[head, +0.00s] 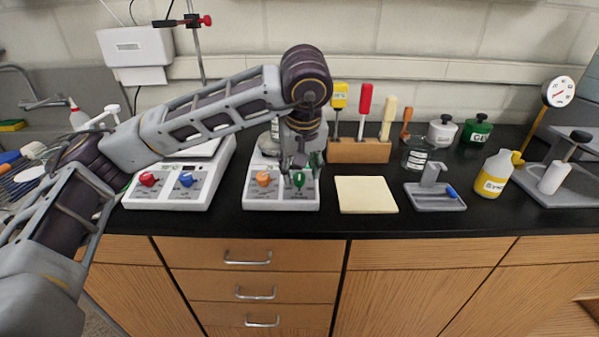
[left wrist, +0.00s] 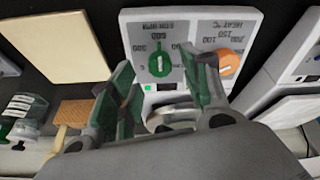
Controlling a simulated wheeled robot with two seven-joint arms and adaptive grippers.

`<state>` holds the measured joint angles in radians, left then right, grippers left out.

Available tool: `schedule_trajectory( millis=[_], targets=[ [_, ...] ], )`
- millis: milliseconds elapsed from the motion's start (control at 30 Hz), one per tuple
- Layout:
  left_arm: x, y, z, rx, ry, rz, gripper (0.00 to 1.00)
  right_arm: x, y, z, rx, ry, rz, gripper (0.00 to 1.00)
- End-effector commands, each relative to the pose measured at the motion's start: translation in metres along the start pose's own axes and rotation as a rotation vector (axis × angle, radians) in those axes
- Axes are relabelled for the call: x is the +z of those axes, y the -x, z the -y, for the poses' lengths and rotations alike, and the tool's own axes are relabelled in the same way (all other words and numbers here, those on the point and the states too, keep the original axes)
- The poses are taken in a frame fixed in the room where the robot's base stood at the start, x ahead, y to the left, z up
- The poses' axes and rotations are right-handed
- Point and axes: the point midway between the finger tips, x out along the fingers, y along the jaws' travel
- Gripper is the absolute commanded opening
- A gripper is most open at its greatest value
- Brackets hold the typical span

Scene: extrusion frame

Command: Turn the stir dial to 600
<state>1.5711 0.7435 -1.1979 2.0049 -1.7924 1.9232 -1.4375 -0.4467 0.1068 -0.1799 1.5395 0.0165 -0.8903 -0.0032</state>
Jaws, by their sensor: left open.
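The stir dial is a round green knob (head: 299,180) at the right front of a white stirrer hotplate (head: 282,202). In the left wrist view the green knob (left wrist: 160,64) sits in a grey panel marked STIR RPM, and its white pointer line looks roughly upright in that picture. Numbers ring it; the exact setting is too small to read surely. My left gripper (head: 301,163) points down just above and behind the knob. In the left wrist view its two green-padded fingers (left wrist: 163,88) are open and empty, apart on either side of the knob's near edge. My right gripper is out of view.
An orange heat dial (head: 263,179) is close beside the green knob. A white device (head: 170,195) with red and blue knobs stands left. A pale yellow pad (head: 366,195) lies right, with a wooden tool block (head: 358,151) behind it.

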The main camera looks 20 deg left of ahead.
Motion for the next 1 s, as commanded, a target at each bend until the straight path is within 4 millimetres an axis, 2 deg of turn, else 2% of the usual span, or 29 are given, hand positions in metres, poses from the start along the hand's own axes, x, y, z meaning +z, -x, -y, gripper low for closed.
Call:
schedule_trajectory(
  millis=[400, 700, 1000],
  targets=[
    [-0.001, 0.062, -0.001, 0.002, 0.0, -0.003, 0.47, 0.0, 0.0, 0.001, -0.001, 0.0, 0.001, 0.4],
    [-0.001, 0.082, 0.0, 0.001, 0.0, -0.002, 0.47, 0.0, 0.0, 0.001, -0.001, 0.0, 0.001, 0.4],
    [-0.001, 0.091, 0.0, 0.0, 0.0, 0.0, 0.47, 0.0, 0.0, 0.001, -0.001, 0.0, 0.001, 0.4]
  ],
)
